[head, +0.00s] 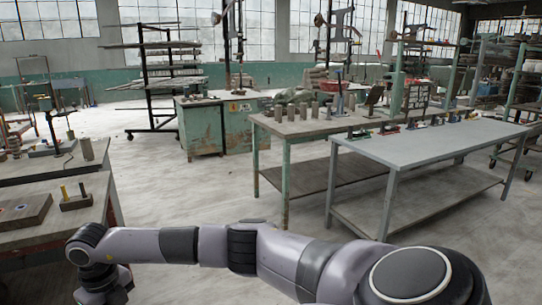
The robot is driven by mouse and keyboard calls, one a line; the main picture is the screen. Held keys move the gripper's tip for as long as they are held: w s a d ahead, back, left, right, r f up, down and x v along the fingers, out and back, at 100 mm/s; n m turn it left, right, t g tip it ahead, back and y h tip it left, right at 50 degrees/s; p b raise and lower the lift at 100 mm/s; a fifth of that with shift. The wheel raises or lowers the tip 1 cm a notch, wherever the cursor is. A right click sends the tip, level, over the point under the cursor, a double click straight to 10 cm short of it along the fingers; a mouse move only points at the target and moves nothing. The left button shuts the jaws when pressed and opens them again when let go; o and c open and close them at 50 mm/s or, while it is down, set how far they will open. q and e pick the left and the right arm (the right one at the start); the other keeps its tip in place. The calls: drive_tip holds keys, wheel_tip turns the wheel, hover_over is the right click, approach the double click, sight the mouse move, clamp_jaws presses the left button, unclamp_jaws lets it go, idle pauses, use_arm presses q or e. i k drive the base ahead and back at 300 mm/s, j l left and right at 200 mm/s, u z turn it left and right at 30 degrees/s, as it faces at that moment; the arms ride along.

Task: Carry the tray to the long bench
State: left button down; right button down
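I cannot make out a thing that is surely the tray. One arm of mine, coming from the lower right, reaches across the bottom of the head view and bends down at the lower left. Its fingers do not show. My other arm is out of view.
The left table (30,237) also bears a small block with a yellow and a dark peg (76,200). A worn green-legged bench (300,127) with several grey cylinders stands behind the grey bench. A green cabinet (205,130) is farther back. Open floor (185,190) lies between.

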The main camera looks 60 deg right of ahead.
sight(419, 145)
drive_tip(key=z, duration=3.35)
drive_tip(key=i+l+z, duration=0.15)
drive_tip(key=i, duration=0.7)
drive_tip(key=i+l+z, duration=0.2)
drive_tip(key=i, duration=0.6)
drive_tip(key=j, duration=0.1)
